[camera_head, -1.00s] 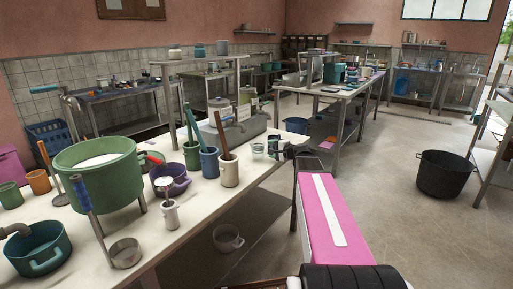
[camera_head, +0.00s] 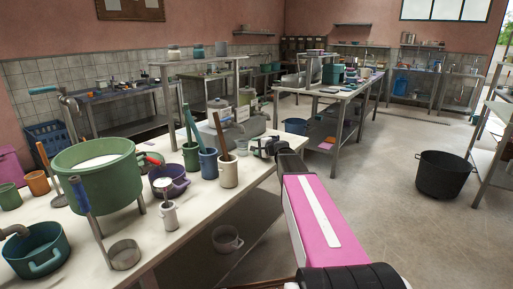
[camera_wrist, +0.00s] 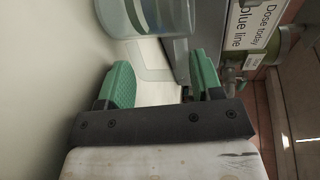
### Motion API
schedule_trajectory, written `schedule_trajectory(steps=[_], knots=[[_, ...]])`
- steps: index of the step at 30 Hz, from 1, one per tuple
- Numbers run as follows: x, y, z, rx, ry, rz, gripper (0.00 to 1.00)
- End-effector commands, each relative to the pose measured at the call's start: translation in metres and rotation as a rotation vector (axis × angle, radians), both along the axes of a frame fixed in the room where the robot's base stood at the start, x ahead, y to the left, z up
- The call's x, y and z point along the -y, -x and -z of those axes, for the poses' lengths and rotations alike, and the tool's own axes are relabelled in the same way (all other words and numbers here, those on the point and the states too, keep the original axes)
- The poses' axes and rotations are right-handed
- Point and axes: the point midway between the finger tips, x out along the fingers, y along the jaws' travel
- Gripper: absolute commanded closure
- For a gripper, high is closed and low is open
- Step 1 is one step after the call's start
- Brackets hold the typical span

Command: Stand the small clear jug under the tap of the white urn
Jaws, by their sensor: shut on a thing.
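My gripper (camera_head: 264,148) is at the right edge of the near worktable (camera_head: 215,214), low over its top. In the wrist view its green-padded fingers (camera_wrist: 160,85) stand apart around a faint, see-through thing (camera_wrist: 157,88), seemingly the small clear jug; its outline is hard to make out.
A grey machine (camera_wrist: 210,25) is close beyond my fingers.

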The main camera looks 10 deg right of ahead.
Motion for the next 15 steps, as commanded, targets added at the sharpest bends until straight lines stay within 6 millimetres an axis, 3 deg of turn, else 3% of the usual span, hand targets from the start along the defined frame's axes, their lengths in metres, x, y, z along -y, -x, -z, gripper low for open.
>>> schedule_trajectory(steps=[8,9,10,15], knots=[[0.0002,0.0001,0.0022,0.000,0.000,0.000,0.63],[0.0003,0.0001,0.0024,0.001,0.001,0.000,0.34],[0.0003,0.0001,0.0022,0.001,0.001,0.000,0.29],[0.0003,0.0002,0.0022,0.001,0.001,0.000,0.29]])
